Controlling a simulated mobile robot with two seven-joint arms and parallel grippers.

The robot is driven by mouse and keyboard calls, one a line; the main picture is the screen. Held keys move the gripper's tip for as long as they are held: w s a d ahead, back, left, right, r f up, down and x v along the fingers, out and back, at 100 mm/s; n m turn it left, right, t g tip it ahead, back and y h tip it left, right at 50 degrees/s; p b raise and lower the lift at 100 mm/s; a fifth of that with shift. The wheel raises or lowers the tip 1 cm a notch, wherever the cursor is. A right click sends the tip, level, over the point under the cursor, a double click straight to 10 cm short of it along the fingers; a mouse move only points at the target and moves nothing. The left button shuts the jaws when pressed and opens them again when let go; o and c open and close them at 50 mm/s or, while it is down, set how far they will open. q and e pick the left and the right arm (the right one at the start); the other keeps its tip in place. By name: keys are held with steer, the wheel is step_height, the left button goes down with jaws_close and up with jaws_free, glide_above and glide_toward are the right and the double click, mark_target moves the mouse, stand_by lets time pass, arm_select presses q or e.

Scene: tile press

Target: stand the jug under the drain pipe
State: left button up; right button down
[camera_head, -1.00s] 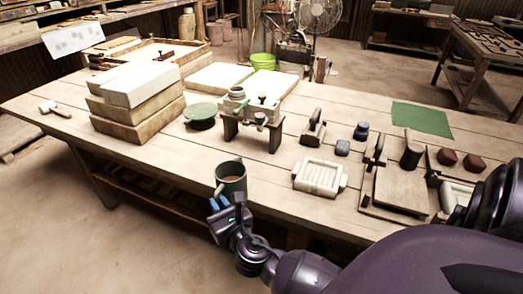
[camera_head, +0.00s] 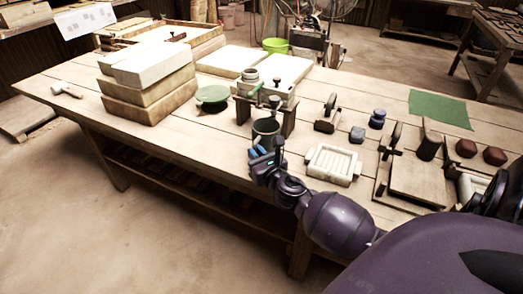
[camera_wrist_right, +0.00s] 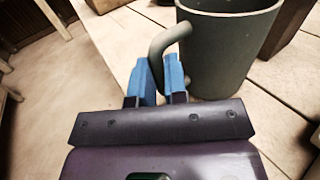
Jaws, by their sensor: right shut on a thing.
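The jug (camera_head: 266,127) is dark grey-green with a curved handle. It is just in front of the low wooden stand (camera_head: 288,122), near the metal drain pipe (camera_head: 275,102) at the front of the pot on that stand. My right gripper (camera_head: 259,152) has its blue fingers shut on the jug's handle, at the near side. The right wrist view shows the jug (camera_wrist_right: 225,50) upright and the fingers (camera_wrist_right: 159,82) around the lower handle. I cannot tell whether its base touches the table. The fingertips are partly hidden by the handle. My left gripper is not in view.
A green disc (camera_head: 212,95) and stacked slabs (camera_head: 150,95) stand left of the stand. A pale tray-shaped mould (camera_head: 333,163) lies to the right, with a wooden press (camera_head: 418,180) beyond it. The near table edge runs below the jug.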

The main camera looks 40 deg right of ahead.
mark_target(263, 145)
steer(key=d, duration=0.1)
steer(key=w+d, duration=0.1)
steer(key=d, duration=0.2)
steer(key=shift+w+b, duration=0.3)
steer(key=shift+b, duration=0.05)
steer(key=shift+s+a+f+b, duration=0.1)
steer(key=shift+f+b, duration=0.1)
steer(key=shift+f, duration=0.2)
steer(key=shift+s+a+f+b, duration=0.1)
steer(key=shift+f+b, duration=0.05)
steer(key=shift+f, duration=0.25)
steer(key=shift+w+a+r, duration=0.1)
steer(key=shift+w, duration=0.05)
steer(key=c, duration=1.6)
jaws_free()
steer(key=shift+f, duration=0.2)
steer(key=o, duration=0.5)
steer(key=shift+c, duration=0.2)
